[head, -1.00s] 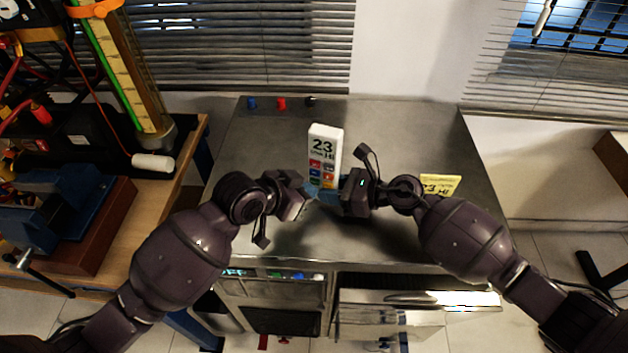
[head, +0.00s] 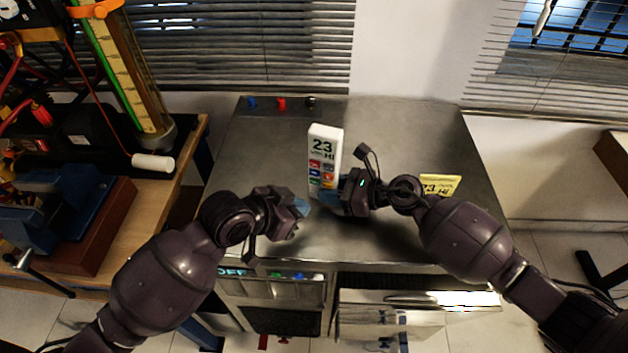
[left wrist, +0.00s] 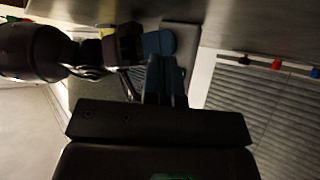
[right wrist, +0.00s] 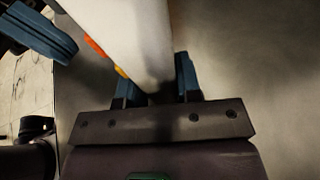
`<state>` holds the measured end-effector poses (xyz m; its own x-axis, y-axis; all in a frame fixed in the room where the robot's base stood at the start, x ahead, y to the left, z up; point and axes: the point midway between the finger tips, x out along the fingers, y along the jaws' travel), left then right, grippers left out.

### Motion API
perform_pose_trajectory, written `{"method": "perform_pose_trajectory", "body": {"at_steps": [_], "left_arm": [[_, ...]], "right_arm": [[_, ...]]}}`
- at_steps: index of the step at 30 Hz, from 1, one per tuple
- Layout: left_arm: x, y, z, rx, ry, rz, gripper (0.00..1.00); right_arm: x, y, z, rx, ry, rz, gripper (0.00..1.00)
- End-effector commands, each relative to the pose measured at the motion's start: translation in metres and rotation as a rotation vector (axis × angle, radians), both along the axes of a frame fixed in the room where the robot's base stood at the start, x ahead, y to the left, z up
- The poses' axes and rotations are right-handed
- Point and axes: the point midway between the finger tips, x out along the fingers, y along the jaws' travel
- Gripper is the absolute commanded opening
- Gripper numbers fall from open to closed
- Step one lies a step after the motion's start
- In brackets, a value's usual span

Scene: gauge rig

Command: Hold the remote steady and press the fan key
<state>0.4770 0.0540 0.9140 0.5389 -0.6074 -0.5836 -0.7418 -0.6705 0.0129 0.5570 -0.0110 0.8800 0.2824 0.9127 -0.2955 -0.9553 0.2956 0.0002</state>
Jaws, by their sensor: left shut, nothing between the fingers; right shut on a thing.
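The white remote (head: 325,142) stands upright over the metal bench top. Its display reads 23 and HI above rows of coloured keys. My right gripper (head: 337,194) is shut on the remote's lower part from the right. The right wrist view shows the white body (right wrist: 140,35) between the blue fingers (right wrist: 155,85). My left gripper (head: 303,208) is shut and empty, below and left of the remote, with a small gap to it. Its blue fingertips show together in the left wrist view (left wrist: 165,75). The lowest keys are partly hidden, and I cannot make out the fan key.
A yellow card (head: 440,184) with 23 and HI on it stands at the bench's right, partly behind my right arm. Blue, red and black knobs (head: 281,103) sit at the back edge. A wooden bench (head: 180,195) with equipment is at left.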

Motion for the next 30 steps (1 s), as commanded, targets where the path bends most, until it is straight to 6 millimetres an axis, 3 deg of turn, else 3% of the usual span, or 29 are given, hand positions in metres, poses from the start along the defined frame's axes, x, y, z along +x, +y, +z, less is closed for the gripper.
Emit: {"method": "perform_pose_trajectory", "body": {"at_steps": [8, 23, 24, 30], "left_arm": [[-0.017, 0.005, 0.000, -0.001, 0.001, 0.001, 0.00], [-0.018, 0.005, 0.000, -0.001, 0.001, 0.001, 0.00], [-0.018, 0.005, 0.000, -0.001, 0.001, 0.001, 0.00], [-0.018, 0.006, 0.000, -0.001, 0.001, 0.001, 0.00]], "right_arm": [[0.000, 0.000, 0.000, 0.000, 0.000, 0.000, 0.19], [0.000, 0.000, 0.000, 0.000, 0.000, 0.000, 0.19], [0.000, 0.000, 0.000, 0.000, 0.000, 0.000, 0.33], [0.000, 0.000, 0.000, 0.000, 0.000, 0.000, 0.62]]}}
